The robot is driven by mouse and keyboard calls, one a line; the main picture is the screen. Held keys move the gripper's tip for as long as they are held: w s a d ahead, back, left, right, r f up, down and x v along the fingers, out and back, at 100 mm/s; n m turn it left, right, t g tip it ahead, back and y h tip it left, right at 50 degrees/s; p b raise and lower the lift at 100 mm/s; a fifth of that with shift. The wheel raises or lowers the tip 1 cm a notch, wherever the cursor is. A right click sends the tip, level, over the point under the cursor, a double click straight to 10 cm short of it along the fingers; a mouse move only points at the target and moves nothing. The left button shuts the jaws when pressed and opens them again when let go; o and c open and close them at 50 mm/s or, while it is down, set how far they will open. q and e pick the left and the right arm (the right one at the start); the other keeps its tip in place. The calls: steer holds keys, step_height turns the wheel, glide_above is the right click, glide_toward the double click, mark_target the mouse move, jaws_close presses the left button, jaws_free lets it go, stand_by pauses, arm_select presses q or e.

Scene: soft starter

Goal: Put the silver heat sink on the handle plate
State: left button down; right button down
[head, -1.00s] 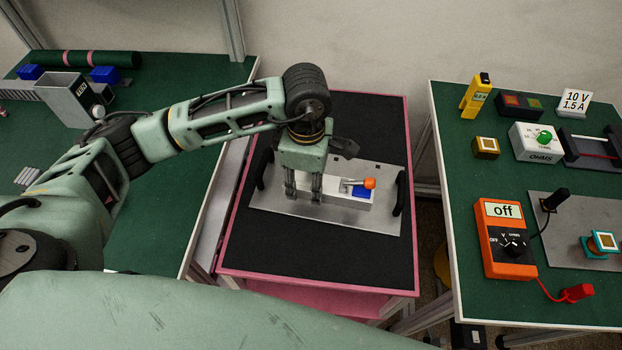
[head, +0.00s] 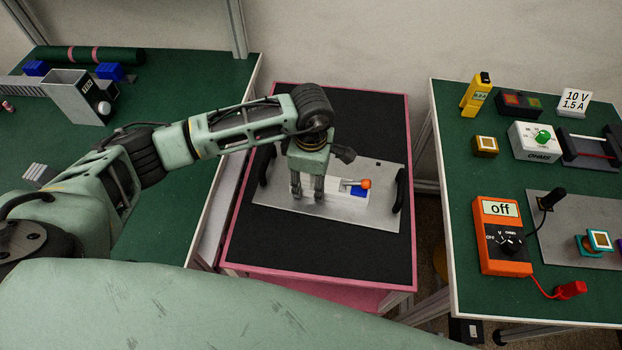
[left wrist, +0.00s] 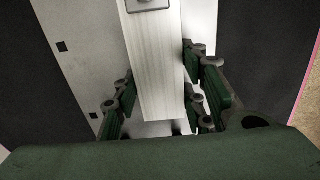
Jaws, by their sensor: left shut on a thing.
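The handle plate (head: 385,218) is a grey metal plate with a black handle at each end, lying on the pink-edged black cart top. On it is a pale block (head: 347,201) with a blue part and an orange-tipped lever. My left gripper (head: 307,198) points down and is shut on this block near its left end. In the left wrist view the block (left wrist: 158,70) runs between the fingers, with the plate (left wrist: 75,30) beneath. A small silver finned piece, which looks like the heat sink (head: 38,174), lies on the left green table. My right gripper is not in view.
The left table also holds a grey box (head: 76,98), blue blocks and a dark green roll (head: 90,54). The right table holds an orange meter (head: 503,238) and several instruments. The cart's front (head: 330,255) is clear.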

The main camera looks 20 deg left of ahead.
arm_select(q)
steer(key=c, duration=1.1)
jaws_free()
steer(key=shift+r, duration=0.1)
step_height(320, 180, up, 12)
steer(key=b, duration=0.2)
steer(key=shift+b, duration=0.3)
